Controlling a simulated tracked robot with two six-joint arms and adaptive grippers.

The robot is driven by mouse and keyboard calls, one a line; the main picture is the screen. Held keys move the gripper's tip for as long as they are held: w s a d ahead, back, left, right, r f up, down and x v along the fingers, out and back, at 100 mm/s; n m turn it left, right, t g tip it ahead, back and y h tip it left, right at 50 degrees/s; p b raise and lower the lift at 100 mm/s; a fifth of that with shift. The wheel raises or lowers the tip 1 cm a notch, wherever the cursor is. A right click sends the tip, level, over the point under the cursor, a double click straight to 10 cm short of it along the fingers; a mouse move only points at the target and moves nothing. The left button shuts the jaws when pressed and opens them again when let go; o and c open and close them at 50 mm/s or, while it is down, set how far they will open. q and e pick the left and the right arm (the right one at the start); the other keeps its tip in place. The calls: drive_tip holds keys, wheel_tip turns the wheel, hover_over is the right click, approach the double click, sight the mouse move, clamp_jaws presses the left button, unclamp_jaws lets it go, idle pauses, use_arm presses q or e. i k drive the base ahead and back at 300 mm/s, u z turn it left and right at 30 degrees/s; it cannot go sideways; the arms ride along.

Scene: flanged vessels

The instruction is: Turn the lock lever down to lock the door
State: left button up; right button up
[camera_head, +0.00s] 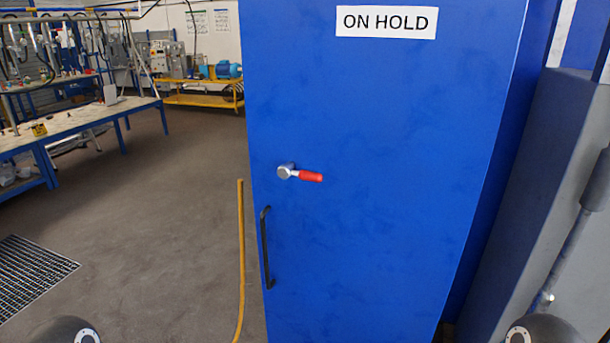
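The lock lever (308,176) has a red grip on a round metal hub (285,172). It sits on the left part of the blue door (380,130), and the grip points right, tilted slightly down. A black vertical handle (266,247) is below it near the door's left edge. The door looks closed and bears a white "ON HOLD" sign (387,22). Only rounded dark parts of my arms show at the bottom left and bottom right corners. Neither gripper is in view, and nothing touches the lever.
A grey cabinet (545,170) stands close on the right. A yellow line or strip (241,260) runs beside the door's left edge. A workbench (80,120) and a yellow cart (200,97) stand at the back left. The floor (170,220) left of the door is open, with a grate (32,275).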

sight(303, 175)
drive_tip(key=i, duration=0.95)
drive_tip(key=z, duration=0.05)
